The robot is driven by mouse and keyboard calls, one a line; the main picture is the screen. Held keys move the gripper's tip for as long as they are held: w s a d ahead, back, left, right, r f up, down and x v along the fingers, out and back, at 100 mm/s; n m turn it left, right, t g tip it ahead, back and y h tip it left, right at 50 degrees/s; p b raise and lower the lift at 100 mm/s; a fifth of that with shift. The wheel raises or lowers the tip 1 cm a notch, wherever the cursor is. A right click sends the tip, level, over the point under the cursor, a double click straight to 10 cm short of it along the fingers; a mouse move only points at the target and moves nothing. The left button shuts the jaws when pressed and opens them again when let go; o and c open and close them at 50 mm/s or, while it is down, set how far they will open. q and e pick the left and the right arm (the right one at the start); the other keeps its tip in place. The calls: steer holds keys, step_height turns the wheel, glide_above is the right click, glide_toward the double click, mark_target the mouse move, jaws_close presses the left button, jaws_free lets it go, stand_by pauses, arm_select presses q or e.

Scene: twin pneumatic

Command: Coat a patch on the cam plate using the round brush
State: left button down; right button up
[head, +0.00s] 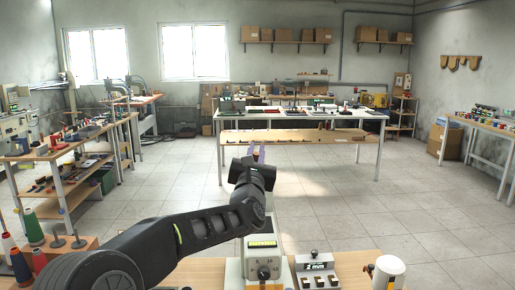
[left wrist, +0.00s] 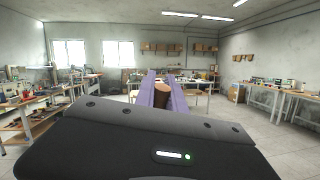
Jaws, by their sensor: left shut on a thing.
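My left arm reaches forward from the bottom left of the head view, and its gripper (head: 257,151) is raised in the air beyond the near bench. In the left wrist view, its purple fingers (left wrist: 166,88) are shut on a brown, wood-coloured round piece (left wrist: 161,95). This looks like the handle of the round brush; its bristles are hidden. I cannot pick out the cam plate in either view. My right gripper is in neither view.
Thread spools (head: 33,228) stand at left. A long white table (head: 300,115) stands beyond open tiled floor (head: 340,200).

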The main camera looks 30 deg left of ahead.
arm_select(q)
steer(key=shift+s+d+r, duration=0.2)
steer(key=shift+s+r, duration=0.1)
steer(key=shift+s, duration=0.1)
steer(key=shift+w+a+f, duration=0.1)
steer(key=shift+w+f, duration=0.05)
steer(key=shift+f, duration=0.25)
steer(key=shift+f+b, duration=0.35)
steer(key=shift+f, duration=1.85)
